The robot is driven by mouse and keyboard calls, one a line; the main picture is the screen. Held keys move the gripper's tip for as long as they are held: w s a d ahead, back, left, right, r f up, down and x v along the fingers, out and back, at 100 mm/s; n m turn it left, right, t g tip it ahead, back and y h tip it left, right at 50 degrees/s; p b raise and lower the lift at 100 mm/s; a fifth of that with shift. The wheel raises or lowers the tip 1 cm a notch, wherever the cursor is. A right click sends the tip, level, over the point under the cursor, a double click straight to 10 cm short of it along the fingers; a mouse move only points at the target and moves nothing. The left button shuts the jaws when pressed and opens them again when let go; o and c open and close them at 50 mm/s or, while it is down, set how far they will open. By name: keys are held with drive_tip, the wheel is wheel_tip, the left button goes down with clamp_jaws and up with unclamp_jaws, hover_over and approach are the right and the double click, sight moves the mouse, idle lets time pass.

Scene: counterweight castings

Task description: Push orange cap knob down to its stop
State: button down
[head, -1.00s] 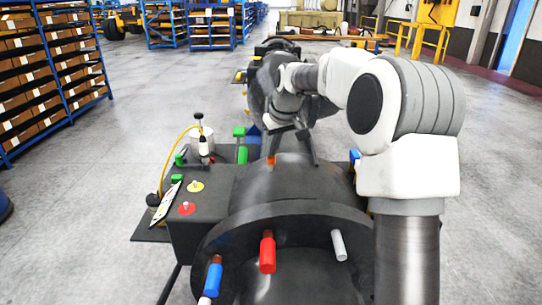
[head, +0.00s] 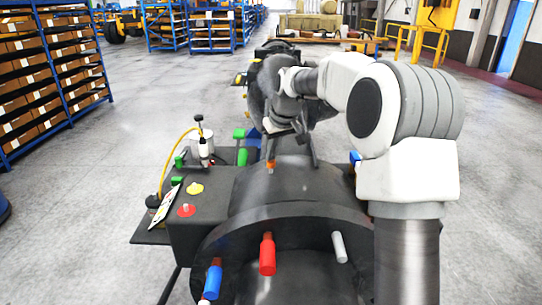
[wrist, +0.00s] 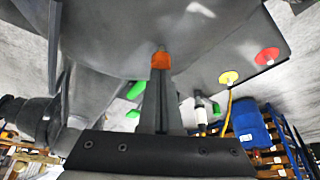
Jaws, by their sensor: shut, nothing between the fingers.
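The orange cap knob (head: 270,166) stands on the top of the dark grey casting (head: 290,190), below my gripper in the head view. It also shows in the wrist view (wrist: 161,60), just beyond the fingertips on the grey surface. My gripper (head: 270,155) is shut and empty, with its fingers pointing at the knob. In the wrist view the closed fingers (wrist: 161,78) line up with the knob and meet its near edge in the picture. I cannot tell whether they touch it or how deep the knob sits.
Red (head: 267,254), blue (head: 213,280) and grey (head: 339,246) pegs stick out of the near flange. A side plate carries yellow (head: 195,188) and red (head: 186,210) discs. Green blocks (head: 242,156) stand left of my gripper. Open floor lies to the left.

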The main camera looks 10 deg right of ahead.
drive_tip(key=shift+r+p, duration=1.15)
drive_tip(key=shift+r, duration=0.3)
wheel_tip(320, 180, up, 5)
drive_tip(key=p, duration=0.3)
drive_tip(key=shift+p, duration=0.3)
